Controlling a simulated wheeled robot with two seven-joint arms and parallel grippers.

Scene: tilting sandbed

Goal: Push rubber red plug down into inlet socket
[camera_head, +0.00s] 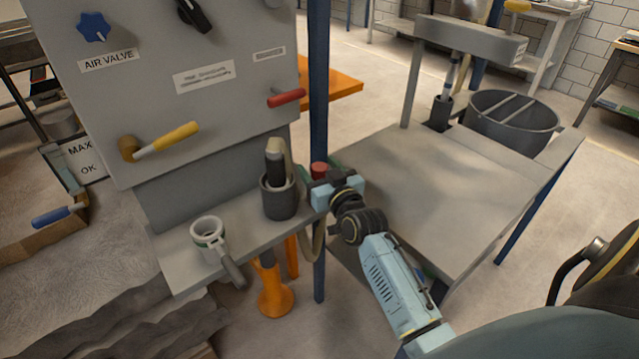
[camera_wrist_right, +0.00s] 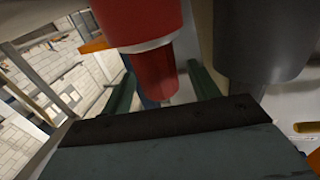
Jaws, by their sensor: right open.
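The red plug (camera_head: 319,168) shows as a small red top just above my right gripper (camera_head: 318,182), by the blue post. In the right wrist view the plug (camera_wrist_right: 139,22) is large, with a wide red head, a pale ring and a narrower red stem below. The two dark green fingers of my right gripper (camera_wrist_right: 163,88) are apart, one on each side of the stem in the picture. I cannot tell whether they touch it. The inlet socket cannot be made out, and the stem's lower end is partly hidden behind the gripper body. My left gripper is out of view.
A dark grey cup (camera_head: 279,198) holding a black-handled tool stands close left of my right gripper. A white ring-shaped tool (camera_head: 208,236) lies on the shelf. The panel has a red lever (camera_head: 287,98) and a yellow lever (camera_head: 168,139). A bare grey table (camera_head: 440,185) stands right.

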